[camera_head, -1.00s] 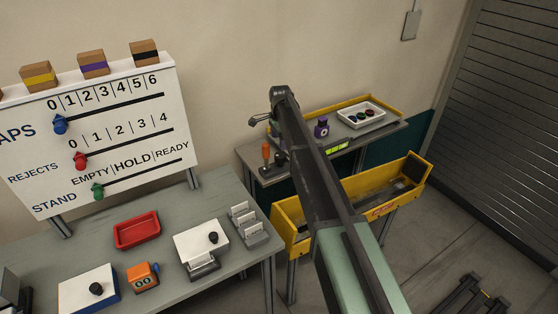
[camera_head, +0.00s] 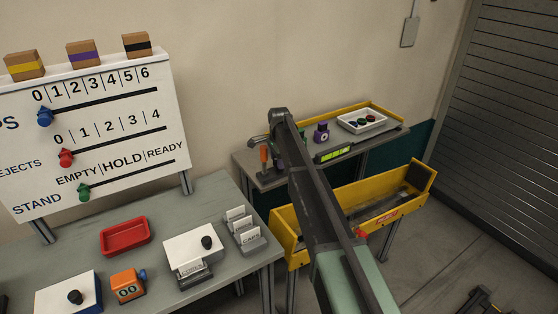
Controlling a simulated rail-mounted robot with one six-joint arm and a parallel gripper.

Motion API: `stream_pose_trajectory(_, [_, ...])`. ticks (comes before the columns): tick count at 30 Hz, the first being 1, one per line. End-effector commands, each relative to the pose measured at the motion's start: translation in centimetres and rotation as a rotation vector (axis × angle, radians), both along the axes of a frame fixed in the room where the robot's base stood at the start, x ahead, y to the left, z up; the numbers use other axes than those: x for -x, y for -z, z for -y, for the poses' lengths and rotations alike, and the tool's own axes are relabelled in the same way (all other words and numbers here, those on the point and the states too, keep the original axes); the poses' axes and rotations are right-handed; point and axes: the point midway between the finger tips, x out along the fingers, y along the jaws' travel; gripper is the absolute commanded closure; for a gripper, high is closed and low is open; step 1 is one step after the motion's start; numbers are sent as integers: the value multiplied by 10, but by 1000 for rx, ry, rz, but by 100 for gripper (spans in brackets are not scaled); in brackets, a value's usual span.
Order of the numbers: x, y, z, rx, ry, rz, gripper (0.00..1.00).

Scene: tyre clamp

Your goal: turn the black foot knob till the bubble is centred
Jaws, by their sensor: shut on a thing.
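A bubble level with a bright yellow-green vial (camera_head: 334,154) lies along the front of the back shelf, just right of my arm. The vial shows dark marks, but it is too small to tell where the bubble sits. A purple knob-like piece (camera_head: 321,134) stands behind it. I cannot make out the black foot knob; my dark arm crosses the shelf just left of the vial and covers part of it. My gripper is hidden behind my arm, so its jaws and anything in them do not show.
An orange-handled tool (camera_head: 264,157) stands at the shelf's left. A white tray (camera_head: 361,121) with coloured discs is at its right. A yellow trough (camera_head: 405,196) stands in front. The left table holds a red tray (camera_head: 125,236), an orange counter (camera_head: 127,286) and knobbed white boxes.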

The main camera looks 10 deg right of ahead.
Motion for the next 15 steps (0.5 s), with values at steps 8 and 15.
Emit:
stream_pose_trajectory(8, [0,0,0,0,-28,0,74])
stream_pose_trajectory(15, [0,0,0,0,-142,0,74])
